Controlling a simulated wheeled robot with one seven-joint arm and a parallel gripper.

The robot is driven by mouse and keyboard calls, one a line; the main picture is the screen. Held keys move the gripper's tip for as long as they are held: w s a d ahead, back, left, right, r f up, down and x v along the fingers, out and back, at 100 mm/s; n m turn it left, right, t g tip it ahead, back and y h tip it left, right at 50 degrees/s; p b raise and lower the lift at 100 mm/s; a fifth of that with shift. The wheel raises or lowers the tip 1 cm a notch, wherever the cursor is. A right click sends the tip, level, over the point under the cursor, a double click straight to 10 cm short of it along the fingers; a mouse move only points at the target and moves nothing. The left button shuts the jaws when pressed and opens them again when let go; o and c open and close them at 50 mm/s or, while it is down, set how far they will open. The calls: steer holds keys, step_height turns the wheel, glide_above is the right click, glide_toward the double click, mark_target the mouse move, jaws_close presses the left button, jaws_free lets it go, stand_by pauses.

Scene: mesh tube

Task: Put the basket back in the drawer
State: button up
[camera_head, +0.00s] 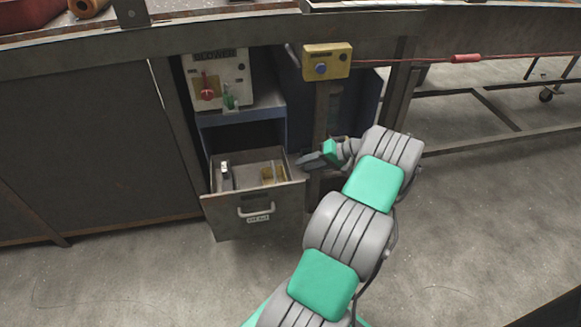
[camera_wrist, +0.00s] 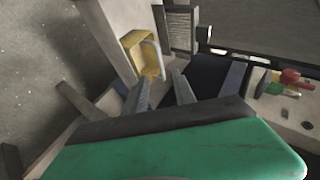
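The drawer (camera_head: 225,208) under the bench is pulled open. My gripper (camera_head: 303,162) is at the drawer's right rear edge, partly in front of the post. In the wrist view my gripper (camera_wrist: 162,86) has its two fingers spread with nothing seen between them.
A small white thing (camera_head: 224,172) is at the drawer's left. A panel with a red knob (camera_head: 208,88) sits on the shelf above. A yellow button box (camera_head: 327,61) is on the post above my gripper. The floor before the drawer is clear.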

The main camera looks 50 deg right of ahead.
steer(key=w+a+r+n+g+h, duration=0.1)
steer(key=w+a+r+n+g, duration=0.3)
steer(key=a, duration=0.8)
steer(key=w+a+r+n+g, duration=0.1)
steer(key=w+a+r, duration=0.5)
steer(key=a, duration=0.6)
steer(key=s+a+r+n+g+h, duration=0.25)
steer(key=s+a, duration=0.35)
steer(key=a, duration=0.6)
steer(key=s+a+n+h, duration=0.1)
steer(key=s+a, duration=0.5)
steer(key=s, duration=0.6)
steer(key=shift+a+f, duration=0.15)
steer(key=shift+f, duration=0.3)
steer(key=shift+h, duration=0.25)
